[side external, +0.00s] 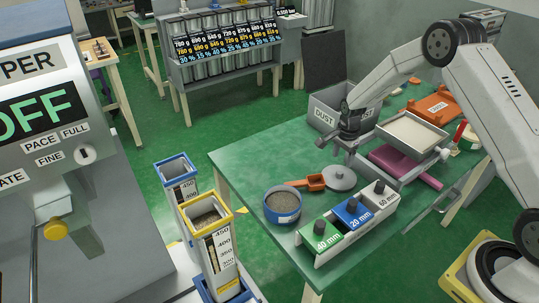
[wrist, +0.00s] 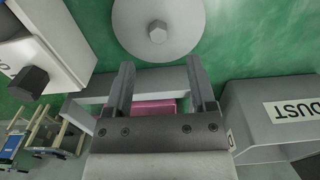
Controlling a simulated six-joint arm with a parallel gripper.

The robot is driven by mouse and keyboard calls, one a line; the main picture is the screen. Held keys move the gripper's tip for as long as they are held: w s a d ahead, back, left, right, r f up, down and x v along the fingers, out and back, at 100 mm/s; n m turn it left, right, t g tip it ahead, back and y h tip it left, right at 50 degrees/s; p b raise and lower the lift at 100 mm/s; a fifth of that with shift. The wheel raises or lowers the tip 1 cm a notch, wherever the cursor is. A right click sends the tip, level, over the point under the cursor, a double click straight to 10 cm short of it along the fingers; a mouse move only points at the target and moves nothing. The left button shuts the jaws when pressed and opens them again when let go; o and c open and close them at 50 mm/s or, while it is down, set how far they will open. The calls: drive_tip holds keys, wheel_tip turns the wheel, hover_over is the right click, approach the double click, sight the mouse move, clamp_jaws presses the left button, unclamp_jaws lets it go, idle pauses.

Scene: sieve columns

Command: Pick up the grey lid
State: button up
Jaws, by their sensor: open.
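The grey lid (side external: 342,180) is a flat round disc with a small knob on top, lying on the green table beside the orange scoop. In the wrist view the lid (wrist: 142,40) lies beyond the fingertips, with its hexagonal knob at its middle and its far edge cut off by the frame. My gripper (side external: 346,142) is above the table, up and slightly right of the lid, apart from it. In the wrist view my gripper (wrist: 160,66) shows two spread fingers with nothing held between them.
A blue-banded pan of grey grains (side external: 283,208), the orange scoop (side external: 308,182) and a rack of mm-labelled blocks (side external: 352,228) surround the lid. The DUST box (side external: 328,112), a sand tray (side external: 412,132) and a magenta object (side external: 392,160) stand behind. Green table is clear at left.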

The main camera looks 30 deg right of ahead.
sight(340, 172)
drive_tip(key=shift+f, duration=0.65)
drive_tip(key=shift+s+f, duration=0.1)
drive_tip(key=shift+f, duration=2.45)
clamp_jaws()
